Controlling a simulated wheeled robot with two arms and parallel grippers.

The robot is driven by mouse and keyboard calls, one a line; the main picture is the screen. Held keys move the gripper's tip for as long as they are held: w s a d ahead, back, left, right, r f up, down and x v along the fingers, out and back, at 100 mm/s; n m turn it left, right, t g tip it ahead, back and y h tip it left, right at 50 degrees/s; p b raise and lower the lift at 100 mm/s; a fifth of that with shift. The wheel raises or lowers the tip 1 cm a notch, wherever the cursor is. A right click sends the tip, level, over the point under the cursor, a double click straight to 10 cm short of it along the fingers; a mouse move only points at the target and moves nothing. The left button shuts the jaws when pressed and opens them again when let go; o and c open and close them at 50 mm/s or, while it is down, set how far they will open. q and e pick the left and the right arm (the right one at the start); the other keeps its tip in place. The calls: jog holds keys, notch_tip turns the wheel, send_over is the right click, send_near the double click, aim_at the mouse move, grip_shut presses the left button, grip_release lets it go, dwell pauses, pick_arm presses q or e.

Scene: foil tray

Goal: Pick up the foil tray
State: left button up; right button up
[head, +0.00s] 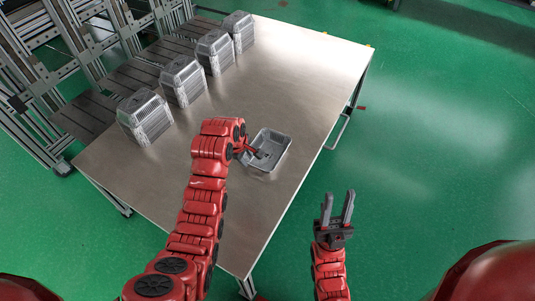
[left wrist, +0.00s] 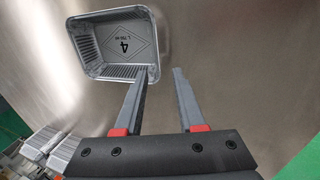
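A single silver foil tray (head: 277,150) sits open side up on the metal table, right of my left forearm. The left wrist view shows its inside (left wrist: 110,60), with a diamond mark and a "4" on its bottom. My left gripper (head: 262,153) is over the tray in the head view, its fingers partly hidden by my wrist. My right gripper (head: 337,196) is open and empty, off the table's right side.
Several stacks of foil trays (head: 183,80) stand in a row along the table's left edge. The metal table (head: 310,65) is bare at the far right. A grey rack (head: 75,45) stands beyond the left edge. Green floor lies to the right.

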aim_at(254, 165)
pick_arm(q)
jog(key=x, duration=0.5)
jog(key=shift+w+d+x, duration=0.15)
jog(key=shift+d+x, duration=0.05)
jog(key=shift+x, duration=1.05)
jog(key=shift+w+d+x, duration=0.1)
jog(key=shift+d+x, duration=0.1)
jog(key=shift+x, duration=1.1)
jog(key=shift+r, duration=0.15)
grip_shut()
